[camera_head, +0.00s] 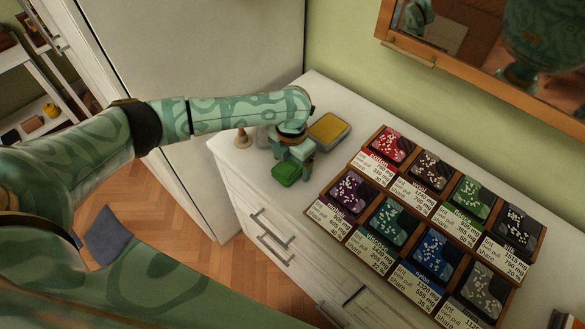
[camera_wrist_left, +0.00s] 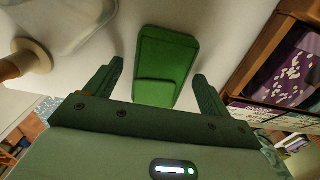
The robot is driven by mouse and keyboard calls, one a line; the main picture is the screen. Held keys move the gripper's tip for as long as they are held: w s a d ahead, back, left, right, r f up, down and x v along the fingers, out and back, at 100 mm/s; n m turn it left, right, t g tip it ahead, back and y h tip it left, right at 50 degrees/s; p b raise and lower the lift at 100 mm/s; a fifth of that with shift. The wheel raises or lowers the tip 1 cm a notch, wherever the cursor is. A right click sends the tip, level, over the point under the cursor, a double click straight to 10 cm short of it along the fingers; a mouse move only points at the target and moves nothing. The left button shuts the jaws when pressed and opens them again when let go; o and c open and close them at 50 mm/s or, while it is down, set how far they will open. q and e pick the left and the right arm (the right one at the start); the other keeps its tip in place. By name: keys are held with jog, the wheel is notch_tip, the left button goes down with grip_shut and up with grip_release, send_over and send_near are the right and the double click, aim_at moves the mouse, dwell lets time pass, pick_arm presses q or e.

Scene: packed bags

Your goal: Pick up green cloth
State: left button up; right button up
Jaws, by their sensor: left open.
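The green cloth (camera_head: 286,173) is a small folded block on the white dresser top, near its front left edge. In the left wrist view the green cloth (camera_wrist_left: 165,65) lies flat between and beyond the fingertips. My left gripper (camera_head: 296,160) points down over the cloth and partly covers it in the head view. In the left wrist view my left gripper (camera_wrist_left: 158,78) is open, with a finger on either side of the cloth's near end and gaps between. I cannot tell how high the fingers are above the top. My right gripper is not in view.
A yellow-topped tray (camera_head: 329,131) stands behind the gripper. A wooden-based object (camera_head: 242,138) stands left of it. A wooden display rack (camera_head: 318,198) with several patterned folded cloths and labels fills the right of the dresser. A framed mirror (camera_head: 412,48) hangs behind.

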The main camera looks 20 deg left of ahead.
aim_at(292, 164)
pick_arm(q)
jog(key=shift+r, duration=0.15)
jog(key=shift+c, duration=1.2)
jog(key=c, duration=0.8)
jog(key=shift+c, duration=0.2)
jog(key=shift+r+p, duration=0.35)
jog(key=shift+r, duration=0.2)
notch_tip(292, 164, up, 3)
jog(key=shift+f+p, duration=0.1)
jog(key=shift+p, duration=0.55)
jog(key=s+d+r+p, duration=0.5)
jog(key=s+r, duration=0.4)
jog(key=s, duration=0.4)
jog(key=shift+d+p, duration=0.15)
jog(key=shift+p, duration=0.7)
